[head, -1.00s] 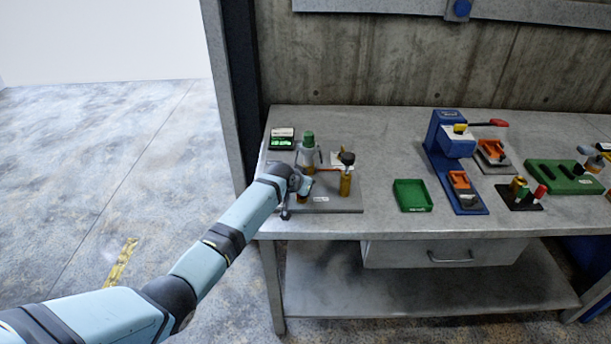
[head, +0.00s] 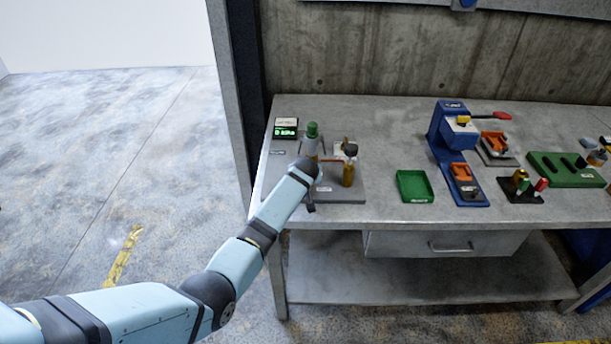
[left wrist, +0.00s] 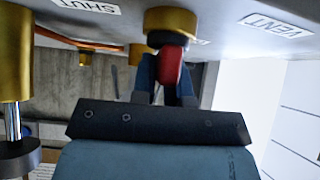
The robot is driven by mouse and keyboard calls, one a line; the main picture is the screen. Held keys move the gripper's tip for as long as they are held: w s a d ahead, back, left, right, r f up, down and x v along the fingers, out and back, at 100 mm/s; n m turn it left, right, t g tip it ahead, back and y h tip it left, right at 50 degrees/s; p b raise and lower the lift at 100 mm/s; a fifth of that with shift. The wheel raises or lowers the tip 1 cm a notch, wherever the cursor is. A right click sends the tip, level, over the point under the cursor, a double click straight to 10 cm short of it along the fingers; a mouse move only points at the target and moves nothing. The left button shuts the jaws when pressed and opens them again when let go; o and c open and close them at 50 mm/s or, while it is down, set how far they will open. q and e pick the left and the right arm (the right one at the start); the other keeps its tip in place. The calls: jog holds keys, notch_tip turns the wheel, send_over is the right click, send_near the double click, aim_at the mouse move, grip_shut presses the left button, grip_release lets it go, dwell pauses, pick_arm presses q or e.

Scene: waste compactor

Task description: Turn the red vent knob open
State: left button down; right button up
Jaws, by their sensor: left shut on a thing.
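The red vent knob (left wrist: 171,66) shows in the left wrist view, on a brass fitting (left wrist: 171,22) with a dark collar. My left gripper (left wrist: 168,75) is shut on the knob, one finger on each side. A label reading VENT (left wrist: 275,24) is to the right of the fitting, and a label reading SHUT (left wrist: 88,6) is to the left. In the head view my left arm's wrist (head: 303,170) reaches over the grey base plate (head: 340,196) and hides the knob. My right gripper is in neither view.
On the same plate stand a green-topped fitting (head: 312,132) and a brass post with a black top (head: 348,170). A small gauge with a green display (head: 286,131) stands behind. A green tray (head: 414,187) and a blue press (head: 451,135) are to the right.

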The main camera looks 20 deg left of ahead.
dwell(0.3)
pick_arm(q)
jog(key=c, duration=1.1)
grip_release()
jog(key=shift+c, duration=0.2)
jog(key=shift+s, duration=0.1)
jog(key=shift+s+d+r, duration=0.15)
jog(key=shift+r, duration=0.1)
jog(key=v, duration=1.3)
